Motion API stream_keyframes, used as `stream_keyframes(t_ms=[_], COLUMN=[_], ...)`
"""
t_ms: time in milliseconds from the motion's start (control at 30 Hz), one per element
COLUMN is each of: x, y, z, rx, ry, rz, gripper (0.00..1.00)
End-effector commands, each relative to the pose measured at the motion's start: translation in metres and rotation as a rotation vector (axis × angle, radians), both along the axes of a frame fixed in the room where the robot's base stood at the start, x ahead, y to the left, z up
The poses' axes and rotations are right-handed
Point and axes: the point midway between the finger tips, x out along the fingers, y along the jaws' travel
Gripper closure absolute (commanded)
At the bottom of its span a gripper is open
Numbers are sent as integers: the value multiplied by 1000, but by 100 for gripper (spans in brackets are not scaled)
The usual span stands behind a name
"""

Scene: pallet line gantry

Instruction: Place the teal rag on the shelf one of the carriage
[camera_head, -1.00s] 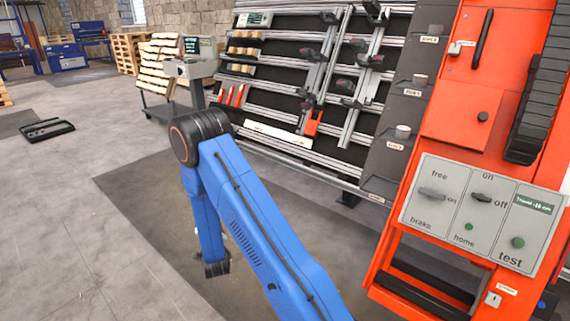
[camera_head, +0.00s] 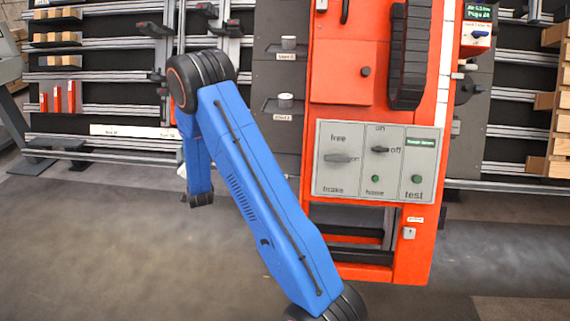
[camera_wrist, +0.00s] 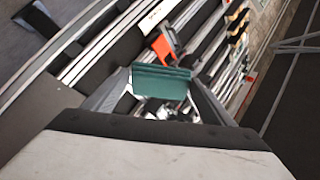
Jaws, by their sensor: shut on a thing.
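The teal rag (camera_wrist: 162,82) shows in the wrist view as a folded, flat-faced piece. My gripper (camera_wrist: 160,98) is shut on it, with a grey finger at either side. In the head view neither the rag nor the fingers can be made out; only my blue arm shows. The orange carriage (camera_head: 340,85) stands right of my arm, with a grey control panel on its front. Dark bars and an opening (camera_head: 350,235) show low in its frame. I cannot tell which part is shelf one.
A dark panel (camera_head: 277,140) left of the carriage has small ledges with pale cups (camera_head: 285,99). Racks with rails, tools and wooden blocks (camera_head: 57,61) stand behind on the left. More wooden blocks (camera_head: 562,120) are at the right edge. The floor in front is clear.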

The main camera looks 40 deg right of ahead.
Motion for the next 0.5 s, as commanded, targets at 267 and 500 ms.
stream_keyframes(t_ms=[267, 500], x=[25, 27], y=[-45, -78], z=[37, 69], rx=[-7, -22], ry=[219, 417], rz=[39, 85], gripper=[40, 40])
